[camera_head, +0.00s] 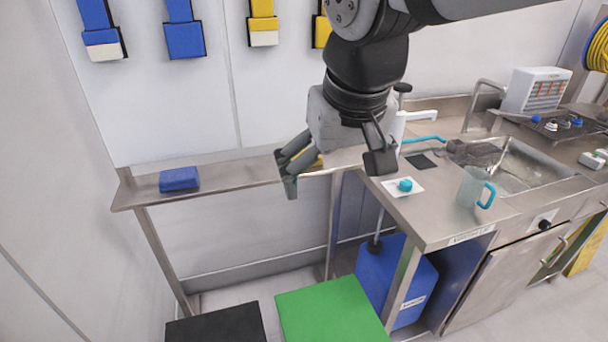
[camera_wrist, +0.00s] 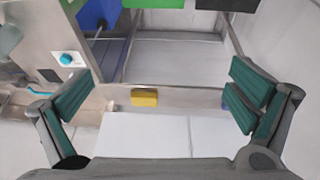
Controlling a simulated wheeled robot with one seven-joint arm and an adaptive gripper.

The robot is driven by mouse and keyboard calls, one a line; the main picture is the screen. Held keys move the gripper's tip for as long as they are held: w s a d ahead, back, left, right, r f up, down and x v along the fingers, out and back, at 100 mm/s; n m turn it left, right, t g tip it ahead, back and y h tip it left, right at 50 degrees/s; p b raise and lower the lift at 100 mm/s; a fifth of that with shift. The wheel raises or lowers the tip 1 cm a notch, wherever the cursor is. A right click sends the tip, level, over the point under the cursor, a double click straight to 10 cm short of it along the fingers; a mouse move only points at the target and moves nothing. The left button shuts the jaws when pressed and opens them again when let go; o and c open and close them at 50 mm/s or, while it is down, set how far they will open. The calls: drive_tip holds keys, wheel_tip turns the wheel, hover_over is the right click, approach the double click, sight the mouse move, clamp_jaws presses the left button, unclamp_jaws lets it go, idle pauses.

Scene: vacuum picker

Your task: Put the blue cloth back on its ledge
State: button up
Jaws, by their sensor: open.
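The blue cloth (camera_head: 179,180) lies folded near the left end of the narrow steel ledge (camera_head: 233,176) along the wall. In the wrist view only a small blue patch, probably this cloth, shows beside the right-hand finger. My gripper (camera_head: 335,176) is open and empty over the right part of the ledge, well to the right of the blue cloth. A yellow cloth (camera_wrist: 144,98) lies on the ledge between the open fingers as the wrist view sees it. In the head view the yellow cloth (camera_head: 319,162) is mostly hidden by the gripper.
Below are a blue container (camera_head: 398,283), a green-topped block (camera_head: 332,312) and a black one (camera_head: 217,326). The ledge between the cloths is bare.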

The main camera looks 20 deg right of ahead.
drive_tip(key=s+d+f, duration=0.1)
drive_tip(key=s+f, duration=0.3)
drive_tip(key=s, duration=0.7)
drive_tip(key=shift+s+d+f+y, duration=0.2)
drive_tip(key=shift+s+d+y, duration=0.15)
drive_tip(key=shift+y, duration=0.05)
drive_tip(key=shift+r, duration=0.1)
drive_tip(key=shift+r+p, duration=0.95)
drive_tip(key=shift+r, duration=0.15)
